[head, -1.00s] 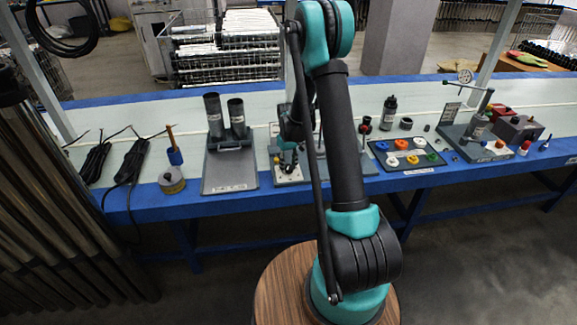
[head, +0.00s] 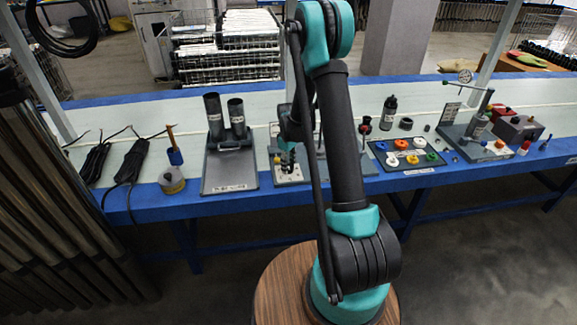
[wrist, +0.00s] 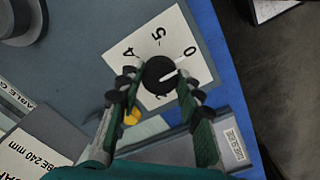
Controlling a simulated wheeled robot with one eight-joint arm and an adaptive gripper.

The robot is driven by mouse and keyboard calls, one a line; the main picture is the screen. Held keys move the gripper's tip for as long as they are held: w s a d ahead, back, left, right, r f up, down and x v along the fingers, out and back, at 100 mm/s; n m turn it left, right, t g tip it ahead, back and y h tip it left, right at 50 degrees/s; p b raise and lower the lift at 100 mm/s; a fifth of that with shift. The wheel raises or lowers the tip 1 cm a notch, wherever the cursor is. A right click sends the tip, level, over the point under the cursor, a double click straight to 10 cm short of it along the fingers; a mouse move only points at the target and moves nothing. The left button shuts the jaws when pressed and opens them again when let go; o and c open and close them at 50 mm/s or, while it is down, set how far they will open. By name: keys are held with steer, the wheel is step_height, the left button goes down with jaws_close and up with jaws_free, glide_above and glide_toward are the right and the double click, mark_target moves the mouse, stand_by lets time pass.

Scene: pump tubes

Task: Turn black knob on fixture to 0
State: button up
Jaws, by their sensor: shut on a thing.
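The round black knob (wrist: 160,75) sits on a white dial card (wrist: 137,57) in the wrist view. The knob's white pointer line aims right, a little clockwise of the "0". My gripper (wrist: 157,82) is shut on the knob, with a dark-padded finger on each side. In the head view my gripper (head: 287,163) is low over the grey fixture (head: 292,178), and the knob cannot be made out there.
A yellow piece (wrist: 131,117) lies by the left finger. Left of the fixture stands a holder with two dark tubes (head: 236,115). To its right is a tray of coloured rings (head: 385,160). The blue table edge (wrist: 232,75) runs close by.

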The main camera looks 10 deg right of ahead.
mark_target(289, 166)
steer(key=o, duration=1.2)
steer(key=shift+c, duration=0.2)
step_height(289, 166, up, 12)
steer(key=s+d+r+m+t, duration=0.1)
steer(key=s+r+m, duration=0.15)
steer(key=s, duration=0.45)
steer(key=s+d+r+m+t, duration=0.1)
steer(key=s+r+m, duration=0.15)
steer(key=s, duration=0.55)
steer(key=s+d+f+m+t, duration=0.2)
steer(key=s+m, duration=0.2)
steer(key=s, duration=1.1)
steer(key=shift+s+f, duration=0.2)
steer(key=shift+s, duration=0.1)
